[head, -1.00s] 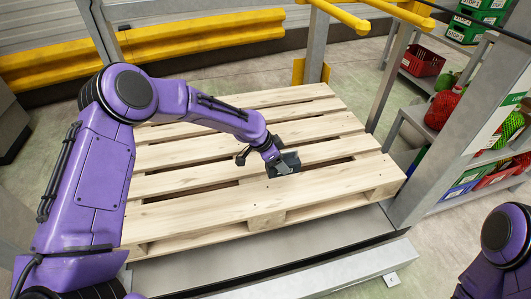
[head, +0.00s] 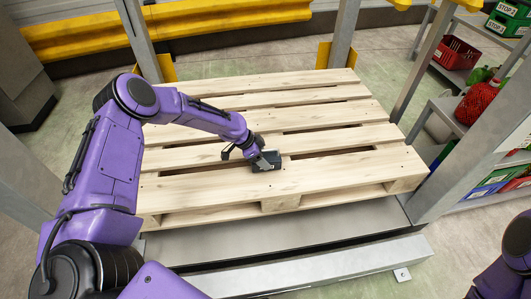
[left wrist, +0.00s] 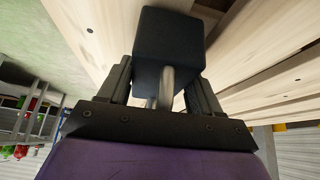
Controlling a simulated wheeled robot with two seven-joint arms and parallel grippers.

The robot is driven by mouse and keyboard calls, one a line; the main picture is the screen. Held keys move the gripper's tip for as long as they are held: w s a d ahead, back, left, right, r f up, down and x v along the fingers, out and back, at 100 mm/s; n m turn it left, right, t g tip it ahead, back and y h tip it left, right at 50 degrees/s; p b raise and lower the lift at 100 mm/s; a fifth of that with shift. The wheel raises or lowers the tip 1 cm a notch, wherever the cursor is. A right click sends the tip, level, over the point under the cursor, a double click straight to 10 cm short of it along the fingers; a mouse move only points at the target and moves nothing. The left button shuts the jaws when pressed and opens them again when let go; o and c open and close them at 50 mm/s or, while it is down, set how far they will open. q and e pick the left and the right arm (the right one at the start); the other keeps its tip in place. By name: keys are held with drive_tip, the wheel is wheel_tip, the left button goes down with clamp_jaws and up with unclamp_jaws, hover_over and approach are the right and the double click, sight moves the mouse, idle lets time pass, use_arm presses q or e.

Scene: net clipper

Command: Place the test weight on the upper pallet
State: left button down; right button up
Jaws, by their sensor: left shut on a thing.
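The test weight (head: 266,165) is a small dark block with a lighter metal handle. In the head view it is at the near middle of the wooden pallet (head: 330,178), on or just above its boards; I cannot tell if it touches. My left gripper (head: 263,161) is shut on it. In the left wrist view the dark weight (left wrist: 168,45) sits between the two fingers (left wrist: 160,88), with its metal bar between them and pallet boards close behind. My right gripper is out of view; only part of my right arm shows at the lower right.
Grey posts (head: 343,35) stand around the pallet, with a yellow rail (head: 230,14) behind. A shelf at the right holds a red basket (head: 456,53), green crates (head: 505,27) and a red net bag (head: 477,103). A grey metal ledge (head: 290,243) runs in front. The pallet boards around the weight are bare.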

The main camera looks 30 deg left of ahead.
use_arm(q)
drive_tip(key=shift+w+f, duration=0.15)
drive_tip(key=shift+w, duration=0.05)
drive_tip(key=shift+c, duration=1.9)
unclamp_jaws()
drive_tip(key=shift+s+f, duration=0.15)
drive_tip(key=shift+s, duration=0.05)
drive_tip(key=shift+o, duration=0.9)
drive_tip(key=p+v, duration=0.3)
drive_tip(key=v, duration=0.9)
